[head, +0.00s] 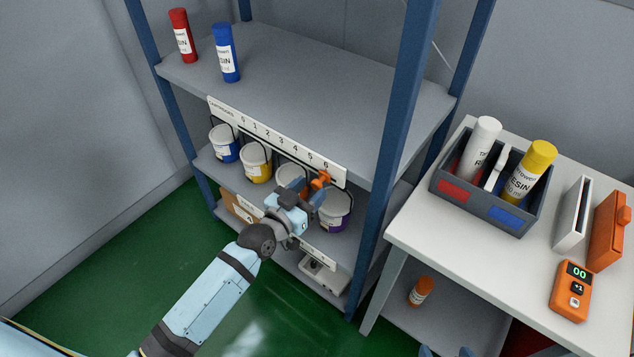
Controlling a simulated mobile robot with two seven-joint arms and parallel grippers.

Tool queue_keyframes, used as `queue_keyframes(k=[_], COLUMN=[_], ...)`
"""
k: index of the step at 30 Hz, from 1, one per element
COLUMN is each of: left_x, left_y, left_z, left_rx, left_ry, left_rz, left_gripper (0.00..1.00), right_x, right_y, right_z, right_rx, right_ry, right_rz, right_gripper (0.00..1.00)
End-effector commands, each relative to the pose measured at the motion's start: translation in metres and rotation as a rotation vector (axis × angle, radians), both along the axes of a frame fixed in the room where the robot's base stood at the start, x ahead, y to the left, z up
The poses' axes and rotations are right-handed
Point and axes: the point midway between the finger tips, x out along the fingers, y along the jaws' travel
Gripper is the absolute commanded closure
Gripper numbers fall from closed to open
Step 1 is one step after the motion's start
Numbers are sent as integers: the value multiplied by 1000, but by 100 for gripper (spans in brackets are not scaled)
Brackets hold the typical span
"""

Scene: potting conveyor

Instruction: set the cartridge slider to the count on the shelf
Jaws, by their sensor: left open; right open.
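The cartridge scale (275,140) is a white strip on the front edge of the upper shelf, numbered 0 to 6. Its orange slider (321,179) sits near the 6 end. A red cartridge (183,37) and a blue cartridge (227,54) stand upright on that shelf. My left gripper (308,188) is open, with its blue fingers right at the slider; I cannot tell whether they touch it. My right gripper (446,351) shows only as blue tips at the bottom edge, open and away from the shelf.
Several tubs, including a yellow-labelled one (256,163), stand on the shelf below. A blue post (396,120) rises right of the scale. The white table (405,225) holds a grey caddy (437,184) with white and yellow cartridges, and an orange counter (571,291) reading 00.

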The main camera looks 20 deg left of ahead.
Motion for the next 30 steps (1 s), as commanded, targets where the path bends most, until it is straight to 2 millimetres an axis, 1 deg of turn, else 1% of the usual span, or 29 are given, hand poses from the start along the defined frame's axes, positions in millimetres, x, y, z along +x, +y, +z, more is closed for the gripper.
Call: queue_keyframes(k=[1, 6, 10, 17, 20, 21, 24, 30], left_x=[8, 24, 28, 29, 28, 28, 28, 29], left_y=[-3, -9, -10, -10, -10, -10, -10, -8], left_z=[1, 0, 0, 0, 0, 0, 0, 0], left_rx=[-3, -1, -1, -1, -1, -1, -1, 0], left_ry=[-1, 0, 0, 0, 0, 0, 0, 0], left_rz=[0, 0, 0, 0, 0, 0, 0, 0], left_gripper=[49, 49, 49, 49, 70, 79, 100, 100], right_x=[0, 1, 3, 6, 7, 8, 8, 6], right_y=[-2, -5, -5, -3, -1, 0, 2, 2], right_z=[-1, -2, 0, 4, 5, 6, 6, 5], right_rx=[-5, -14, -14, -7, -3, -1, 3, 6], right_ry=[1, -2, -6, -17, -19, -19, -18, -15], right_rz=[1, 5, 6, 4, 4, 2, 1, 0], right_gripper=[19, 19, 19, 19, 19, 19, 19, 19])
